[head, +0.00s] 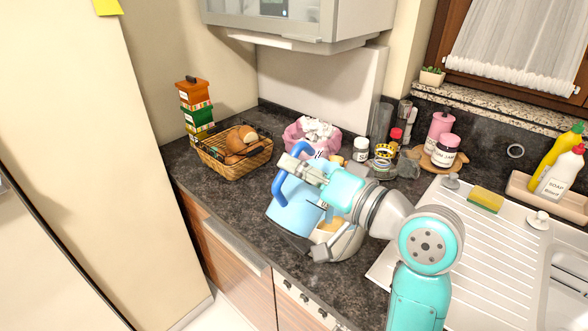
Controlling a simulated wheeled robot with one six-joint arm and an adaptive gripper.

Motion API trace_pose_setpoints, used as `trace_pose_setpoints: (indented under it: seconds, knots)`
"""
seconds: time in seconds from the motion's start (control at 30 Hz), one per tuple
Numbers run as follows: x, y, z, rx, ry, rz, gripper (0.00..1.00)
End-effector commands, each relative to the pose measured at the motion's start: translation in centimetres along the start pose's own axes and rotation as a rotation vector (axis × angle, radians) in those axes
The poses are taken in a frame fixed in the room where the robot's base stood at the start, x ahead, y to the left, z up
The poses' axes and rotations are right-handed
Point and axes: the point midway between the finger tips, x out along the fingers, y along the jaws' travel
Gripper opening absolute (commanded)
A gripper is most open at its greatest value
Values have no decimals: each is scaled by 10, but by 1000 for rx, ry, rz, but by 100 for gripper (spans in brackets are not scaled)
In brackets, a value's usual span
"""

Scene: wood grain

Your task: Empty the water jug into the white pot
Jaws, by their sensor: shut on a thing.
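The water jug (290,207) is light blue with a dark blue loop handle (281,178). It is held above the counter and looks tilted; its mouth cannot be made out. My gripper (308,179) is shut on the jug near its handle, coming in from the right. The white pot (347,246) appears on the counter below and right of the jug. My gripper and arm hide much of the pot, and the jug overlaps its left side. I cannot see any water or tell whether any is flowing.
A bread basket (215,157) and stacked boxes (197,112) stand at the back left. The sink drainer (480,250) with a sponge (486,200) lies right. Dark counter is clear on the left.

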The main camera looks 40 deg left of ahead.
Motion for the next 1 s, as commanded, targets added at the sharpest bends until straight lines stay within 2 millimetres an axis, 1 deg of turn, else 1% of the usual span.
trace_pose_setpoints:
  seconds: [0.07, 0.5, 0.8, 1.0]
  knots:
    - [0, -1, -3, 13, 3, -3, 0]
    - [0, 0, -3, 22, 3, -3, 0]
    - [-1, 6, -12, 125, 3, -3, 0]
    - [0, 7, -12, 143, 3, -3, 0]
